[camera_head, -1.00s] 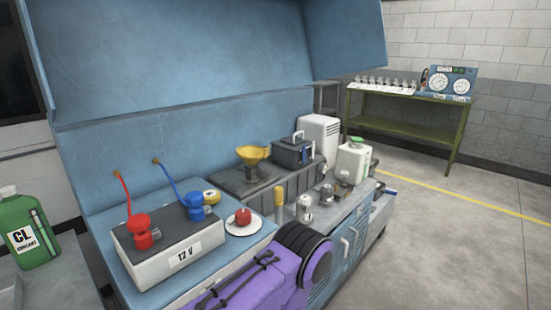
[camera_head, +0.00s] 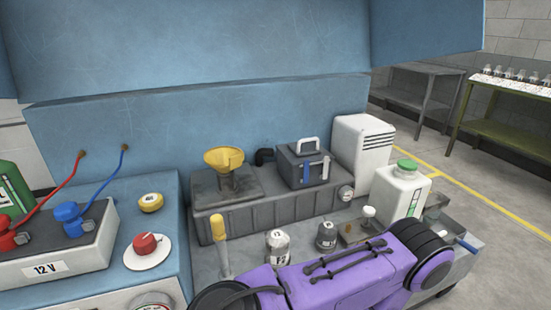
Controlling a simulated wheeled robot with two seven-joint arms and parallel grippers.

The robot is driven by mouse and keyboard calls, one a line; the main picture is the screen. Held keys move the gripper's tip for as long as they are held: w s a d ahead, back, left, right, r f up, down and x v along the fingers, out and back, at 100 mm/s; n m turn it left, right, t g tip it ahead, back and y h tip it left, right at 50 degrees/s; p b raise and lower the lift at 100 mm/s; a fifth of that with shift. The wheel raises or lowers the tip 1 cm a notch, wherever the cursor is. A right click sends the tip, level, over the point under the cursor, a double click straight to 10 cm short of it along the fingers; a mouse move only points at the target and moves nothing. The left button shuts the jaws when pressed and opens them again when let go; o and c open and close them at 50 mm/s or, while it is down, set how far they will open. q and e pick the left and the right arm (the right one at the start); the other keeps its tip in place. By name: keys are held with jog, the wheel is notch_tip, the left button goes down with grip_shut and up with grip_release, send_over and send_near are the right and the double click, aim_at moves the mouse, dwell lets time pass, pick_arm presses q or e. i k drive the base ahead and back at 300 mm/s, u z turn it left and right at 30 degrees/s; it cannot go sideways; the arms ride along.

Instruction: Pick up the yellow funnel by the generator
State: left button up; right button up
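The yellow funnel (camera_head: 224,160) stands upright, wide mouth up, on the left part of a long dark grey ribbed unit (camera_head: 262,215). A smaller dark box with a light handle (camera_head: 301,163) sits on the same unit, to the right of the funnel and apart from it. I cannot tell for sure which of these is the generator. Nothing touches the funnel from above. Neither of my grippers shows. A purple arm link of mine (camera_head: 345,285) with black joints crosses the lower front, well short of the funnel.
A 12 V battery box (camera_head: 70,250) with red and blue clamps is at left, near a red knob (camera_head: 146,244). Small grey containers (camera_head: 277,246) and a yellow-handled tool (camera_head: 218,228) stand before the funnel. A white jug (camera_head: 400,195) is at right; a blue panel rises behind.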

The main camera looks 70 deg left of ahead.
aim_at(224, 160)
jog(key=i, duration=0.35)
jog(key=u, duration=3.35)
